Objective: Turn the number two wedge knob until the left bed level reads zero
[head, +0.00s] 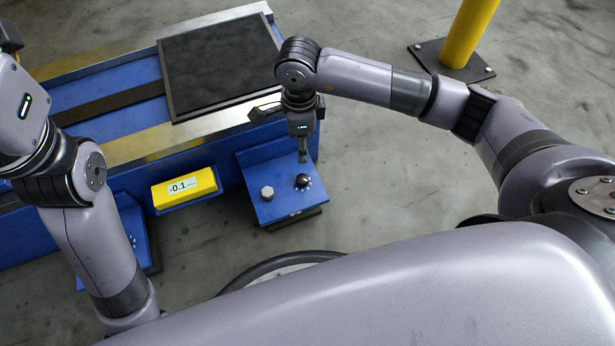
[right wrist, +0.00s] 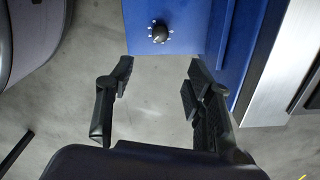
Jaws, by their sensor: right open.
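A black wedge knob (head: 302,180) with white tick marks around it stands on a blue wedge block (head: 284,207) at the front of the machine bed. No number is legible beside it. A yellow level readout (head: 185,188) left of the block shows -0.1. My right gripper (head: 303,156) points down close to the knob in the head view. In the right wrist view, the open, empty fingers of my right gripper (right wrist: 160,72) are well apart, and the knob (right wrist: 159,34) lies beyond the fingertips, apart from them. My left arm enters at left, its gripper outside the frame.
A silver hex bolt (head: 267,193) sits left of the knob on the same block. A dark plate (head: 220,62) lies on the blue bed. Another blue block (head: 134,232) is partly hidden by my left arm. A yellow post (head: 468,32) stands at the back right.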

